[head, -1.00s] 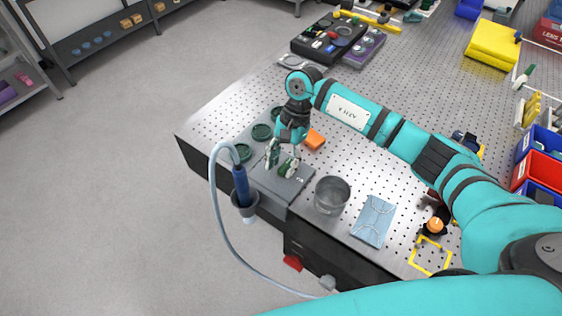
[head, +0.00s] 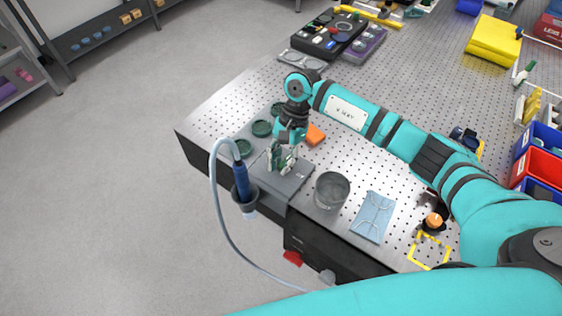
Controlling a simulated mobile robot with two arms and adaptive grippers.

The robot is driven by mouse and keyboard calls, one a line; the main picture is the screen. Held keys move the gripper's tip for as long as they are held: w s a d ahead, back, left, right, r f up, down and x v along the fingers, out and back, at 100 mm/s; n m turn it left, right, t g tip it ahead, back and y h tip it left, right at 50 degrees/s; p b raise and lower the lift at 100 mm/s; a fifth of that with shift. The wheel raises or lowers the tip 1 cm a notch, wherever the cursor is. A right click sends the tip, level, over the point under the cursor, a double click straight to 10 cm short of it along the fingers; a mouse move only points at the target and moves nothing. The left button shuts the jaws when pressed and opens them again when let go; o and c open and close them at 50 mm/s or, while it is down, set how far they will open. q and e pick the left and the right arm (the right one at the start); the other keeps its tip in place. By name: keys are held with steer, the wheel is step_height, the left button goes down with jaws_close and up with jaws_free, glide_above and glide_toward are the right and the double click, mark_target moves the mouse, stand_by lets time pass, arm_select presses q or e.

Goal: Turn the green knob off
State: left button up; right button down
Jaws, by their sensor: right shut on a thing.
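The green knob sits on the flat grey box (head: 287,184) near the table's left front edge; the fingers hide most of it. My right gripper (head: 281,162) reaches down from above, with its fingers closed around the knob. I cannot tell which way the knob is turned. My left gripper is not in view; only part of a teal arm crosses the bottom.
A metal cup (head: 331,191) and a blue pouch (head: 373,216) stand right of the grey box. An orange block (head: 315,135) and green round dishes (head: 262,129) lie close to the gripper. A blue-handled tool (head: 241,182) with a hose hangs at the table edge.

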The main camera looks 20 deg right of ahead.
steer(key=shift+f, duration=0.1)
steer(key=m+b, duration=0.2)
steer(key=shift+w+f+t+y+b, duration=0.1)
steer(key=shift+f+t+y+b, duration=0.1)
steer(key=shift+t+y+b, duration=0.15)
steer(key=m+b, duration=0.1)
steer(key=m+t+b, duration=0.1)
steer(key=m+b, duration=0.1)
steer(key=shift+w+a+m+t, duration=0.1)
steer(key=shift+w+m+t, duration=0.15)
steer(key=shift+m, duration=0.15)
steer(key=m+t+b, duration=0.1)
steer(key=m+b, duration=0.1)
steer(key=b, duration=0.1)
steer(key=shift+w+m, duration=0.2)
steer(key=shift+m, duration=0.2)
steer(key=m+t+b, duration=0.1)
steer(key=m+b, duration=0.1)
steer(key=w+m+t+b, duration=0.1)
steer(key=m+b, duration=0.1)
steer(key=m, duration=0.1)
steer(key=shift+w+d+r+m+t+h+b, duration=0.15)
steer(key=shift+m+t+h+b, duration=0.15)
steer(key=shift+m+b, duration=0.75)
steer(key=shift+d+r+m+t+h+b, duration=0.1)
steer(key=shift+d+m+t+h+b, duration=0.2)
steer(key=shift+m+b, duration=0.7)
steer(key=shift+a+m, duration=0.15)
steer(key=shift+m, duration=0.1)
